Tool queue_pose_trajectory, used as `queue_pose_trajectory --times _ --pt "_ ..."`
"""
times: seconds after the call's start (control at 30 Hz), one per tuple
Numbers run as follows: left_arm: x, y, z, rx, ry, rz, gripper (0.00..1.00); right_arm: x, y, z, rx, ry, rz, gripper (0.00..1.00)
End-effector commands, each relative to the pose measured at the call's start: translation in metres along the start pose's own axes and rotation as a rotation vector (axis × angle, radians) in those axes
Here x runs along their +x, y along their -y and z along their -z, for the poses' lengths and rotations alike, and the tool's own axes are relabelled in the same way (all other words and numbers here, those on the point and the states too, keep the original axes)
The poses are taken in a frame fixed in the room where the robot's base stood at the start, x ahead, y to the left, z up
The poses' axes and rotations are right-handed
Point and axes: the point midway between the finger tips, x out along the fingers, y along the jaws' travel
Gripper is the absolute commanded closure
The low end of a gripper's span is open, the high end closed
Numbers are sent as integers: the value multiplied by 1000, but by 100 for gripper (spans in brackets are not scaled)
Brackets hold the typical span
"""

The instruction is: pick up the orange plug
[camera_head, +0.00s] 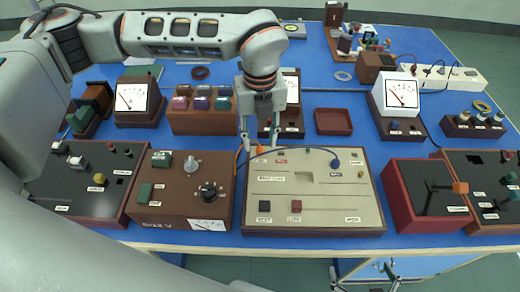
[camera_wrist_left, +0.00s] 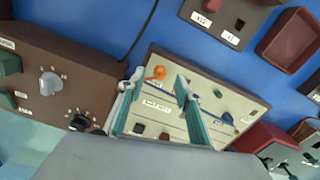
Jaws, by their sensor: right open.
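The orange plug (camera_head: 259,149) stands at the upper left of the beige-topped panel (camera_head: 315,215). It also shows in the left wrist view (camera_wrist_left: 157,73), seen between the two fingers. My left gripper (camera_head: 260,146) comes down over that corner of the panel, open, its fingers apart on either side of the plug in view. I cannot tell the exact height of the fingertips over the panel. In the left wrist view the left gripper (camera_wrist_left: 155,90) holds nothing. My right gripper (camera_head: 364,272) shows at the bottom edge, below the table's front edge, open and empty.
A blue plug (camera_head: 335,163) with a dark cable stands at the panel's upper right. A brown box with knobs (camera_head: 190,190) is close on the left. Behind are a block of coloured pieces (camera_head: 200,120) and an empty red tray (camera_head: 333,122). A red-sided box (camera_head: 415,215) stands to the right.

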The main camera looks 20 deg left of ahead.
Motion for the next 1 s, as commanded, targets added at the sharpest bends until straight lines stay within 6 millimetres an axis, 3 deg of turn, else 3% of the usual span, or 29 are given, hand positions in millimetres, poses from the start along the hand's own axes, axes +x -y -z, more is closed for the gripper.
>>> queue_pose_trajectory --times 0.17,0.4,0.53,0.57,1.0 --pt "25 -1 0 -1 -2 -2 66 0 0 1 0 0 0 0" --pt "28 -1 0 0 0 0 66 0 0 2 0 -2 -1 0" --pt "28 0 0 0 0 0 97 0 -1 2 0 -2 -1 0" --pt "28 0 0 0 0 0 100 0 -1 2 0 -2 -1 0" --pt "24 0 0 0 0 1 100 0 -1 2 -1 -3 -1 0"
